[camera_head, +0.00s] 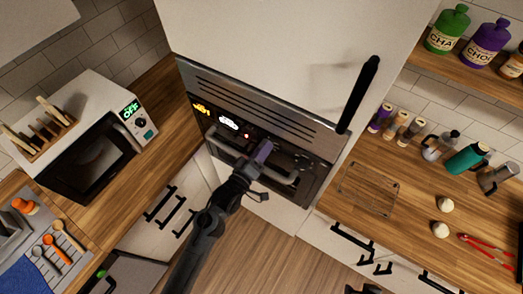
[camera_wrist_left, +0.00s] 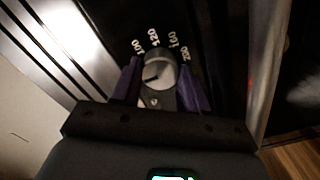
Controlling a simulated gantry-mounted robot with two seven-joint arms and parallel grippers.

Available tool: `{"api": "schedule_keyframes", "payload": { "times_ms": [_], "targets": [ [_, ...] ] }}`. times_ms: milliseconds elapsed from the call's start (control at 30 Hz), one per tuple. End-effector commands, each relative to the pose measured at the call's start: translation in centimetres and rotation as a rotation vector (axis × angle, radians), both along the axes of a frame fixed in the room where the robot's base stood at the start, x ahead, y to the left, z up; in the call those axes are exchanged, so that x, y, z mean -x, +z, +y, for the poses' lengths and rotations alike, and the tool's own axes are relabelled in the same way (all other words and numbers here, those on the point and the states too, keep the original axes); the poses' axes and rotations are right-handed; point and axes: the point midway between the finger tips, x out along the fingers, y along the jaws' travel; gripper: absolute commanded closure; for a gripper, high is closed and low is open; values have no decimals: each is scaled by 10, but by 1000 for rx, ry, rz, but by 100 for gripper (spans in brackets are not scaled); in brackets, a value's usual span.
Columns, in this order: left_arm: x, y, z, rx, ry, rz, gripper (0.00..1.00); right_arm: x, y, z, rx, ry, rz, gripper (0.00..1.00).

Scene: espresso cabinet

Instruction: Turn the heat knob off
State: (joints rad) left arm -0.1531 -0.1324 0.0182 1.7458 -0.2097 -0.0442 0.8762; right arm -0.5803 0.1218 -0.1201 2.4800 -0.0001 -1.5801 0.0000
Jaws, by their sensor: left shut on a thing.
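The heat knob (camera_wrist_left: 158,72) is a round light-grey dial with a dark mark, with the numbers 100, 120, 160 and 200 printed around its far side. My left gripper (camera_wrist_left: 168,88) has its purple fingers on either side of the knob and is shut on it. In the head view the left gripper (camera_head: 262,152) reaches to the front panel of the built-in oven (camera_head: 270,105) and hides the knob. A small red light (camera_head: 246,135) glows on the panel. My right gripper is not in view.
The oven's bar handle (camera_head: 285,178) runs just below my left gripper. A microwave (camera_head: 92,150) reading OFF stands on the left counter. The right counter holds a wire rack (camera_head: 368,190), spice jars (camera_head: 395,124) and red tongs (camera_head: 485,250). A black upright handle (camera_head: 358,95) stands out right of the oven.

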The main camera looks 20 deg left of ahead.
Motion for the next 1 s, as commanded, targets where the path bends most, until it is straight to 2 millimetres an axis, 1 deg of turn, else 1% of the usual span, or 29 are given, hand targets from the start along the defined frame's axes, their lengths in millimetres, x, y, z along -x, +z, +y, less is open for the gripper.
{"api": "schedule_keyframes", "payload": {
  "times_ms": [67, 100, 233, 267, 533, 667, 767, 1000],
  "targets": [
    [0, 0, 0, 0, 1, -1, 87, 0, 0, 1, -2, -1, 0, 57],
    [0, 0, 0, 0, 0, 0, 53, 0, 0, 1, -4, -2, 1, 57],
    [0, 0, 0, 0, 0, 0, 33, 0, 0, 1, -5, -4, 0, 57],
    [0, 0, 0, 0, 0, 0, 31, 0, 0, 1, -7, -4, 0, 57],
    [0, 0, 0, -1, 1, 1, 31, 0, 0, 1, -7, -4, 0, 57],
    [7, -2, 1, -1, 0, 2, 31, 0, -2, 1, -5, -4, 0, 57],
    [18, -3, 3, -1, 0, 2, 31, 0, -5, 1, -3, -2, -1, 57],
    [58, -3, 10, -2, 1, 3, 31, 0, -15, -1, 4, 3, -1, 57]
  ]
}}
